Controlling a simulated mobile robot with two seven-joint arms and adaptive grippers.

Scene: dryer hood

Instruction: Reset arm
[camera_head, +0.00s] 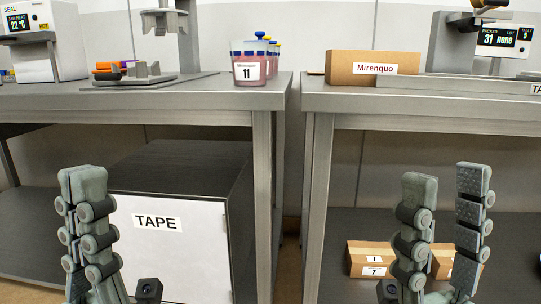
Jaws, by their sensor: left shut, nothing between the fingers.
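My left gripper (83,186) stands upright at the lower left, with its fingers together and nothing between them. It is in front of the left table's lower shelf, beside the white TAPE panel in the picture. My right gripper (446,182) stands upright at the lower right, with its two fingers apart and nothing seen between them. It is in front of the right table's lower shelf, and part of its lower body is cut off by the picture edge. Neither gripper is seen touching any object.
The left table (190,98) bears a sealing machine (41,40), a grey stand (134,78) and a bin marked 11 (248,72). The right table (430,104) bears a Mirenquo box (345,69). A TAPE cabinet (170,260) and small cartons (371,250) are below. A gap separates the tables.

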